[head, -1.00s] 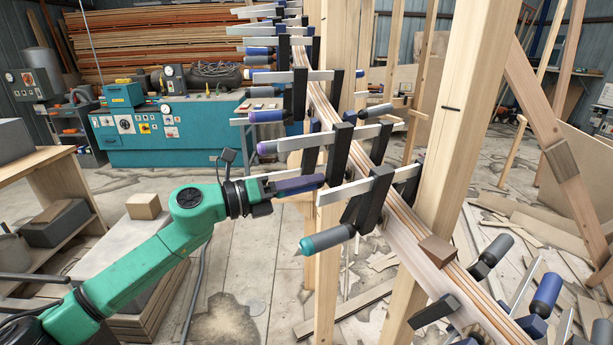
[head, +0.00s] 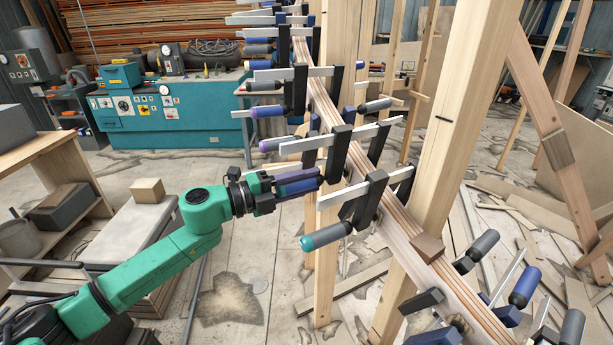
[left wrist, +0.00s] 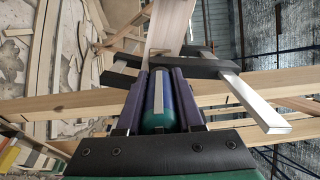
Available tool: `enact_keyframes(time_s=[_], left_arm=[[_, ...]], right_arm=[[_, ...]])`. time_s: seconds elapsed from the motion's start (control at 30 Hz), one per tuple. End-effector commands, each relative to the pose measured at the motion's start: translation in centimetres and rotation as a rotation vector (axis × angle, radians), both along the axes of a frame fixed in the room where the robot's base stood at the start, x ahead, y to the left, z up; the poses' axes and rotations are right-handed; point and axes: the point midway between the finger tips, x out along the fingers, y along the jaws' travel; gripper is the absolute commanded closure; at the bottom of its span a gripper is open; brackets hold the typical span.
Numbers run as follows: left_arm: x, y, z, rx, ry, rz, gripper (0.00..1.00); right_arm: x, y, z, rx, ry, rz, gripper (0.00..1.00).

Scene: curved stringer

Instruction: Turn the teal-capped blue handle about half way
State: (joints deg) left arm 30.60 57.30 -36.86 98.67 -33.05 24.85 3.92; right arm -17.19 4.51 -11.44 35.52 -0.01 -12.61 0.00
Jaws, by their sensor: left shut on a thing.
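My left gripper (head: 297,183) reaches in from the left and is shut on a blue handle. In the left wrist view this blue handle (left wrist: 159,100) lies lengthwise between the two purple finger pads. Its teal cap (left wrist: 160,119) faces my palm, and a pale grey stripe runs along its upper side. In the head view the fingers hide most of it. Its clamp has black jaws (head: 340,150) on the curved wooden stringer (head: 400,222). Another teal-capped handle (head: 326,236), greyish, hangs lower right of my gripper, apart from it. My right gripper is out of view.
Neighbouring clamps crowd the stringer, with a purple-capped handle (head: 275,144) just above my gripper and a metal bar (head: 335,194) close at right. A wooden post (head: 440,150) stands beyond. The floor left of the stringer is mostly open.

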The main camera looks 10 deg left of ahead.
Motion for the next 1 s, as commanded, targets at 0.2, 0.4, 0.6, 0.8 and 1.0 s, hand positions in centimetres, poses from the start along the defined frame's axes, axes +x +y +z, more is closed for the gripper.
enact_keyframes(time_s=[0.2,0.4,0.6,0.8,1.0], left_arm=[[0.05,0.06,0.09,-0.022,0.024,0.002,1.0],[0.06,0.06,0.04,-0.024,0.027,0.003,1.0],[0.05,0.06,0.05,-0.024,0.027,0.003,0.53],[0.04,0.03,0.02,-0.023,0.027,0.002,0.34],[-0.09,0.23,-0.14,-0.022,0.027,0.002,0.34]], right_arm=[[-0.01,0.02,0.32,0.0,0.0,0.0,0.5],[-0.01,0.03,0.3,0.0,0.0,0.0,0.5],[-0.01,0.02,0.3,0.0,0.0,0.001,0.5],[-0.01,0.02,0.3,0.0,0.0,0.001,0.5],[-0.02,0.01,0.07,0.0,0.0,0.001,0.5]])
